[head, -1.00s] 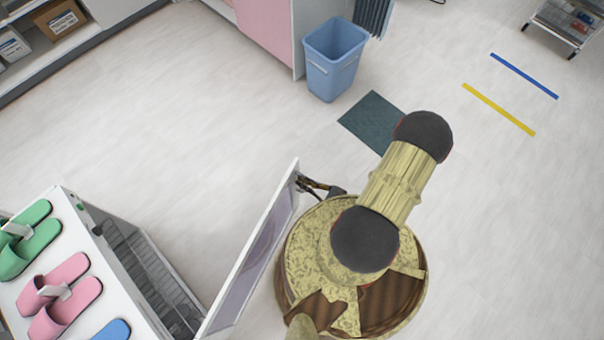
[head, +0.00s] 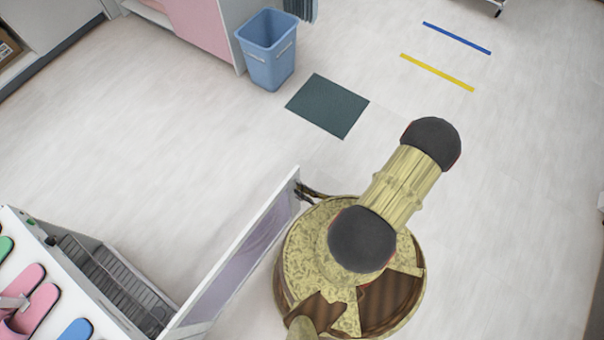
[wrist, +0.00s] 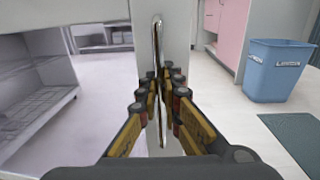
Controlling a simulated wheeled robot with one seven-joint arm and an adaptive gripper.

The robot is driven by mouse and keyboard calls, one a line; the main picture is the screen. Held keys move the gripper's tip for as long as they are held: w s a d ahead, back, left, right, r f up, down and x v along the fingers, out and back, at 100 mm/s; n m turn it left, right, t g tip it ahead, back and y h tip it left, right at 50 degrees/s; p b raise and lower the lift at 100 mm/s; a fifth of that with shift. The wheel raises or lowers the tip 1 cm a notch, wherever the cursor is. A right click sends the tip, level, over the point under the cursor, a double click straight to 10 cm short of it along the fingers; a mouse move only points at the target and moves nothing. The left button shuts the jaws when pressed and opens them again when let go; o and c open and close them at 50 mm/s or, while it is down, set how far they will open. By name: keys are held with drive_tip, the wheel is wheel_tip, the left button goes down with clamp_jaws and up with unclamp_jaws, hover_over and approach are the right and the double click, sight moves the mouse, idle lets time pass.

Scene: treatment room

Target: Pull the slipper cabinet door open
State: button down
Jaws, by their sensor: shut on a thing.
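The slipper cabinet (head: 68,258) stands at the lower left of the head view, with slippers on its top and wire racks (head: 115,280) showing inside. Its door (head: 236,262) stands wide open, swung out from the cabinet, with a translucent panel in a white frame. My gripper (head: 309,191) is at the door's free edge, partly hidden by my arm. In the wrist view my gripper (wrist: 158,95) is shut on the upright metal door handle (wrist: 157,45), which runs between the fingers. The cabinet's open inside (wrist: 40,100) shows at the left there.
A blue bin (head: 268,50) stands by a pink-fronted cabinet (head: 200,25) at the top. A dark green mat (head: 327,106) lies on the floor near it. Blue and yellow floor strips (head: 437,72) lie at the upper right. The floor between the door and the bin is clear.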

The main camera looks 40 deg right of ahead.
drive_tip(key=c, duration=2.3)
unclamp_jaws()
drive_tip(key=shift+s, duration=0.1)
drive_tip(key=shift+v, duration=5.9)
